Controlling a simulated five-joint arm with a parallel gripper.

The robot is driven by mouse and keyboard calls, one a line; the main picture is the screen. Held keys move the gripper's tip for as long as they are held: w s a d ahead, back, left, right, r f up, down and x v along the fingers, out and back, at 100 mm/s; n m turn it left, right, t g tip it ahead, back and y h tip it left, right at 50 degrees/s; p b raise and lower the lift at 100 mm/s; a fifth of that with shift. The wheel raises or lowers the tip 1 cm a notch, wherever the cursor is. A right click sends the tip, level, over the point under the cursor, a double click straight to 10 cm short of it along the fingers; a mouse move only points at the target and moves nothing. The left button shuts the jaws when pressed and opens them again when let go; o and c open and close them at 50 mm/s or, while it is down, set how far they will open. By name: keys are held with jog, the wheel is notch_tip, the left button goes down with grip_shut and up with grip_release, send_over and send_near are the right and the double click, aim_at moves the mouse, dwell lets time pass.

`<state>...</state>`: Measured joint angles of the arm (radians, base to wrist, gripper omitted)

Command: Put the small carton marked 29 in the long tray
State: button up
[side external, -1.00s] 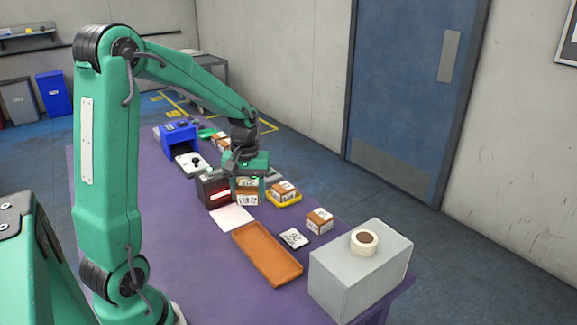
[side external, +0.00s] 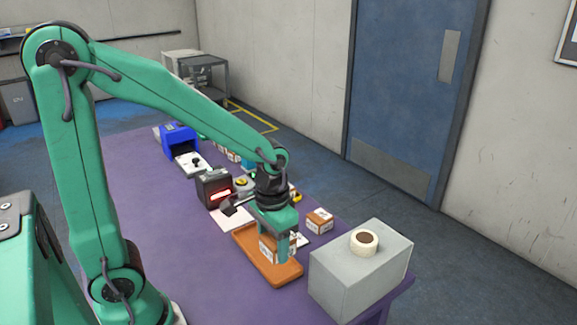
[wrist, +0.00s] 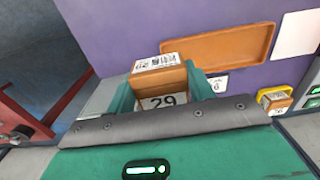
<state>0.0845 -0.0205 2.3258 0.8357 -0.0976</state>
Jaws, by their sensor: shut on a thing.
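My gripper (side external: 282,250) is shut on a small brown carton (side external: 266,249) with white labels. In the wrist view the carton (wrist: 164,78) shows the number 29 and a barcode label, between the green fingers (wrist: 160,92). The long orange-brown tray (side external: 247,240) lies on the purple table. In the side view the gripper and carton overlap the tray's right half. In the wrist view the tray (wrist: 220,46) looks empty and the carton appears apart from it, held up. The exact height is hard to tell.
A grey box (side external: 345,280) with a tape roll (side external: 364,242) stands right of the tray. Another small carton (side external: 320,220) and a marked card (wrist: 214,84) lie behind the tray.

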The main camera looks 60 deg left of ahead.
jog(key=shift+d, duration=0.1)
send_over(262, 255)
notch_tip(262, 255, down, 7)
dwell(0.5)
jog(key=shift+f, duration=2)
jog(key=shift+f, duration=0.2)
jog(key=o, duration=1)
jog(key=shift+o, duration=0.2)
jog(key=shift+r, duration=0.2)
